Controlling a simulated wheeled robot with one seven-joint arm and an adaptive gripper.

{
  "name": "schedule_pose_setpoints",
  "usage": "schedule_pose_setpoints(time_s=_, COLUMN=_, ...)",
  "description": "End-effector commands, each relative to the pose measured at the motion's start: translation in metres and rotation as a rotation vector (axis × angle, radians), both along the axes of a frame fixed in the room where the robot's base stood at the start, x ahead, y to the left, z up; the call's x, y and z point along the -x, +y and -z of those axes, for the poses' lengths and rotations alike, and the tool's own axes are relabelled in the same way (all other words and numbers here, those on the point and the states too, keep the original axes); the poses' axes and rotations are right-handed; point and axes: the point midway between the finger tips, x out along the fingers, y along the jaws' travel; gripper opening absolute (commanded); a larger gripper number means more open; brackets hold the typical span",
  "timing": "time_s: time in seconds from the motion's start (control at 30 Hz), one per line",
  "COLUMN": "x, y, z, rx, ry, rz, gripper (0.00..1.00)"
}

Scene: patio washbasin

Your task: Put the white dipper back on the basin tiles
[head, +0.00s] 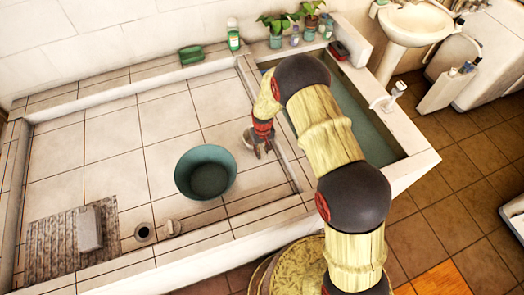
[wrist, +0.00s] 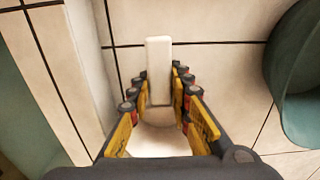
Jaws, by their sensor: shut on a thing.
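The white dipper (wrist: 158,65) is between the fingers of my gripper (wrist: 159,92) in the wrist view. Its flat handle sticks out past the fingertips, and its rounded bowl lies nearer the palm, partly hidden by the fingers. In the head view my gripper (head: 262,148) points down over the basin tiles (head: 165,115), beside the raised ledge on the right. The dipper (head: 248,138) shows there only as a small pale patch at the gripper. The dipper is low over the tiles; I cannot tell whether it touches them.
A green tub (head: 206,172) stands on the tiles left of my gripper. A water trough (head: 350,112) lies beyond the ledge on the right. A washboard (head: 75,240) lies at the front left, near a drain (head: 145,232). Tiles at the back are clear.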

Motion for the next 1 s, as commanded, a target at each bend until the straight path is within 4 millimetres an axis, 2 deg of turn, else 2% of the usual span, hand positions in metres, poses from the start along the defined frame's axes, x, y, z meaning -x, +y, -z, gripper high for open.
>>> schedule_pose_setpoints(time_s=0.27, x=0.0, y=0.0, z=0.004, rx=0.0, ry=0.0, rz=0.0, gripper=0.0)
schedule_pose_setpoints(time_s=0.3, x=0.0, y=0.0, z=0.003, rx=0.0, ry=0.0, rz=0.0, gripper=0.22)
schedule_pose_setpoints(time_s=0.57, x=0.0, y=0.0, z=0.002, rx=0.0, ry=0.0, rz=0.0, gripper=0.37)
schedule_pose_setpoints(time_s=0.87, x=0.0, y=0.0, z=0.002, rx=0.0, ry=0.0, rz=0.0, gripper=0.38)
schedule_pose_setpoints(time_s=1.0, x=-0.001, y=0.0, z=-0.006, rx=-0.001, ry=-0.002, rz=0.0, gripper=0.38)
